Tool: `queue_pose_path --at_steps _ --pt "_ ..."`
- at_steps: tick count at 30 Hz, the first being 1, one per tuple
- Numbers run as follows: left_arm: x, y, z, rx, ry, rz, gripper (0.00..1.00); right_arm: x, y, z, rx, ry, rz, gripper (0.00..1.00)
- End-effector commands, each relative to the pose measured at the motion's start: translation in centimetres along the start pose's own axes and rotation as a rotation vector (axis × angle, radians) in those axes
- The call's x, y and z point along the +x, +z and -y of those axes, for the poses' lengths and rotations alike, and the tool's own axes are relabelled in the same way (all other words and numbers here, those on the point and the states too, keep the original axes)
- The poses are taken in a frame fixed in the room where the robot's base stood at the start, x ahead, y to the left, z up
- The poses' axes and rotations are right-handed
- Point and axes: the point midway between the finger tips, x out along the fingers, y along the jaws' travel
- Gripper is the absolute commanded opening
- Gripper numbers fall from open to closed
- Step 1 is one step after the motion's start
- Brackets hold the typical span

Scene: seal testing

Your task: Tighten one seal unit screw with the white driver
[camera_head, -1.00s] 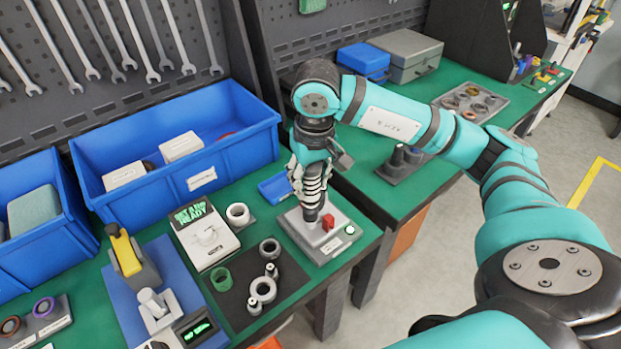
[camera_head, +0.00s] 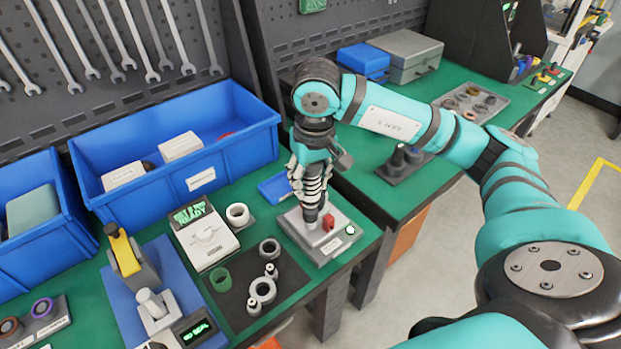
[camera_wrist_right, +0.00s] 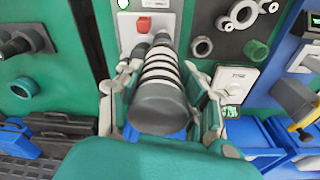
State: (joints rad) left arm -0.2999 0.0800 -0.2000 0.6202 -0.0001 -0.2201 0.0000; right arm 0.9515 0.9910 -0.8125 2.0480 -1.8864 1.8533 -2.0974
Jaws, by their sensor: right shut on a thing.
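My right gripper (camera_head: 309,176) is shut on the white driver (camera_head: 314,196), which has white and dark bands. The driver points down, its lower end over the grey seal unit (camera_head: 325,252) at the bench's front edge. In the right wrist view the driver (camera_wrist_right: 163,85) shows its dark grey butt end between the fingers of the gripper (camera_wrist_right: 165,110). The unit has a red block (camera_head: 329,223) beside the driver. The driver's tip and the screw are hidden, so I cannot tell whether they touch. My left gripper is not in view.
Grey rings (camera_head: 263,290) lie on a black mat left of the unit. A white device with a green "READY" display (camera_head: 205,236) and a large blue bin (camera_head: 223,125) stand farther left. A small blue tray (camera_head: 275,187) lies behind the driver. A gap separates the two benches.

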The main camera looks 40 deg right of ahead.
Motion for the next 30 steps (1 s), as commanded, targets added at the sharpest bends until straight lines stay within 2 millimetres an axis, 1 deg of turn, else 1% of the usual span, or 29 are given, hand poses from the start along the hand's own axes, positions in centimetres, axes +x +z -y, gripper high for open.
queue_pose_path --at_steps 30 --pt "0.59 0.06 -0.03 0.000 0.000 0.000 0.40 0.17 0.03 0.01 0.000 0.000 0.000 0.00"
